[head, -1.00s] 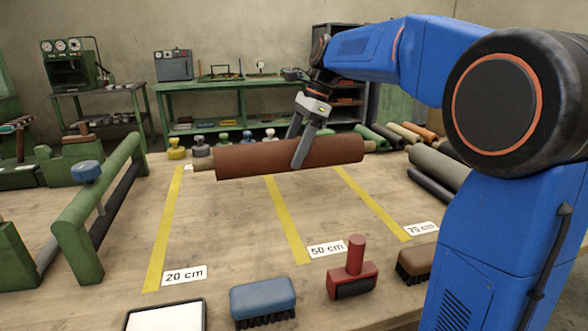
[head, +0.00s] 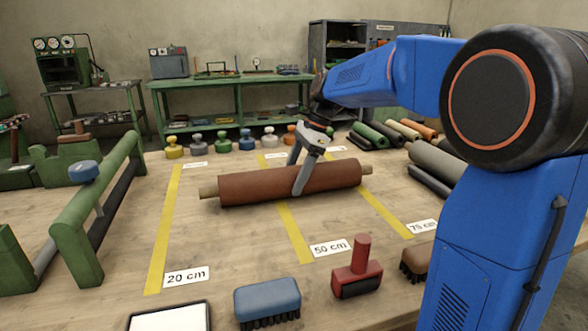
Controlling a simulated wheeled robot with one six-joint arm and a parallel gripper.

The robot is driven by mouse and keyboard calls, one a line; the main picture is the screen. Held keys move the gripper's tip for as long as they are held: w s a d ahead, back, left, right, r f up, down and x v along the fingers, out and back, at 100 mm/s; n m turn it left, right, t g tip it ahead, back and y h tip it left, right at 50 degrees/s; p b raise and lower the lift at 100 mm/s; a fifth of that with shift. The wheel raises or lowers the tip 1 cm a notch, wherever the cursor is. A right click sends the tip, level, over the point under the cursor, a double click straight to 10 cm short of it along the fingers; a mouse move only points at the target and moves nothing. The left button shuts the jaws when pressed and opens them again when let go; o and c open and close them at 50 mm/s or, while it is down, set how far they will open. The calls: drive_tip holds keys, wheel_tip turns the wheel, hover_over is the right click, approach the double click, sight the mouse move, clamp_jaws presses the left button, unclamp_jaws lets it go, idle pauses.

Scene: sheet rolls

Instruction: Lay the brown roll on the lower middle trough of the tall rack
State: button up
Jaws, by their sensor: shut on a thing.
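The brown roll (head: 250,187) lies crosswise in my gripper (head: 298,173), with a paler core end showing on each side. My gripper reaches down from above and is shut around the roll a little right of its middle. The roll is low over the wooden table, across the yellow lines; I cannot tell whether it touches the table. No tall rack with troughs can be made out in the head view.
A green frame (head: 90,205) with a blue knob stands at left. A blue brush (head: 267,302), a red hand roller (head: 357,270) and another brush sit in front. Several weights (head: 222,141) and loose rolls (head: 400,131) lie behind. Open table surrounds the yellow lines.

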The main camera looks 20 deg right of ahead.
drive_tip(key=shift+f, duration=0.1)
idle(0.3)
drive_tip(key=o, duration=2.1)
